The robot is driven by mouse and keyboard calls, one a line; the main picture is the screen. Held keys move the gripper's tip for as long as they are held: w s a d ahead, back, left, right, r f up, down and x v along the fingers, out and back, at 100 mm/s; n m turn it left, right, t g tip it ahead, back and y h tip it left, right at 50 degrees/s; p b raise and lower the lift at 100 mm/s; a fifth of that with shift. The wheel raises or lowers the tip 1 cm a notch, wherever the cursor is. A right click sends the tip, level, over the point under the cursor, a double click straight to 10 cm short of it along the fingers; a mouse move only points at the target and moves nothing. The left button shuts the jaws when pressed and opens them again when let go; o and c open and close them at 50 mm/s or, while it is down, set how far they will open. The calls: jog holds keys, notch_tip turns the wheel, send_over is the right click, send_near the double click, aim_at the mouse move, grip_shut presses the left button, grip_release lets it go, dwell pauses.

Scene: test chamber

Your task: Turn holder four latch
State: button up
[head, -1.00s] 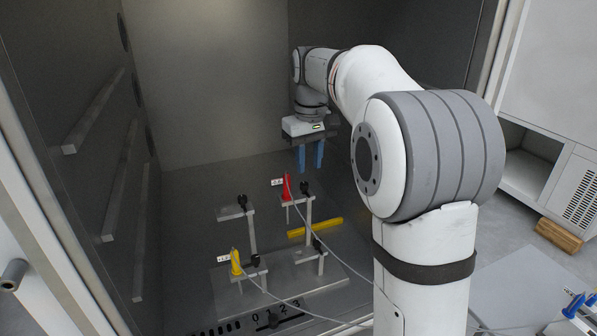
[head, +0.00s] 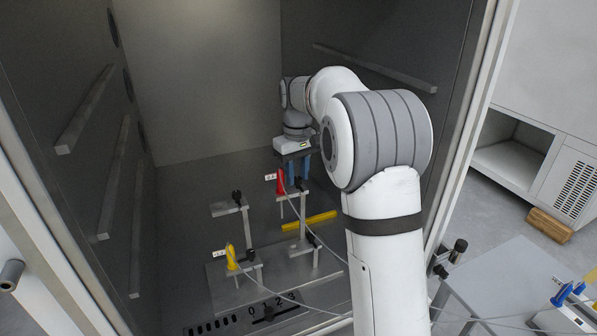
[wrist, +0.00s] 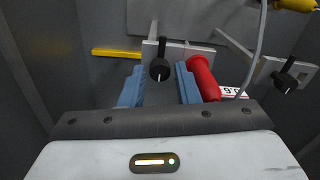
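My gripper (head: 299,180) is low at the back right holder, its two blue fingers pointing down. In the wrist view the fingers of my gripper (wrist: 159,92) are apart. A black latch knob (wrist: 160,69) shows in the gap between them, with no clear contact. The knob sits on a grey metal holder plate (head: 291,192). A red plug (wrist: 203,78) with a cable stands in this holder, close beside the right finger in the wrist view; it also shows in the head view (head: 281,182). I cannot read which holder is number four.
Other black latches stand at back left (head: 237,197), front left (head: 250,255) and front right (head: 313,241). A yellow plug (head: 231,257) is in the front left holder. A yellow bar (head: 309,221) lies behind the front right holder. Cables run across the front. Chamber walls enclose the sides.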

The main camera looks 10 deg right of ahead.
jog(key=shift+c, duration=0.3)
grip_shut()
jog(key=m, duration=0.3)
jog(key=shift+m+p, duration=0.35)
jog(key=shift+m, duration=0.05)
jog(key=m, duration=0.4)
jog(key=shift+m, duration=0.3)
jog(key=m, duration=0.4)
jog(key=shift+d+p, duration=0.1)
jog(key=shift+p, duration=0.3)
jog(key=shift+m, duration=2.4)
